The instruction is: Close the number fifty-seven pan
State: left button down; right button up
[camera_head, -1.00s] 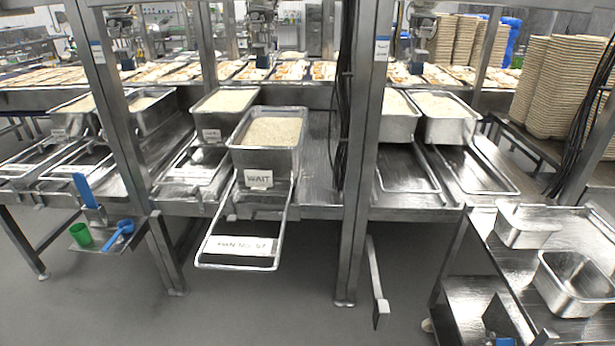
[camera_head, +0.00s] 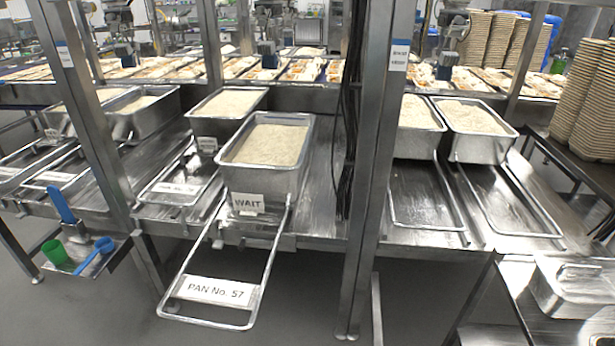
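The number fifty-seven pan (camera_head: 264,183) is a deep steel pan full of rice, with a "WAIT" tag on its front. Its wire slide frame (camera_head: 258,290), with a "PAN No. 57" label (camera_head: 210,291), is pulled out past the front edge of the steel bench, over the floor. The pan sits at the back of this frame, further forward than the neighbouring pans. Neither of my grippers is in view.
Other rice pans stand further back to the left (camera_head: 226,108) and right (camera_head: 478,130). A steel post (camera_head: 375,190) with dark cables rises right of the pan. A small shelf (camera_head: 85,262) holds a green cup and blue scoop. A steel cart (camera_head: 530,315) stands at lower right.

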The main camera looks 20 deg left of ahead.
aim_at(267, 156)
jog(key=i, duration=1.95)
jog(key=u, duration=1.25)
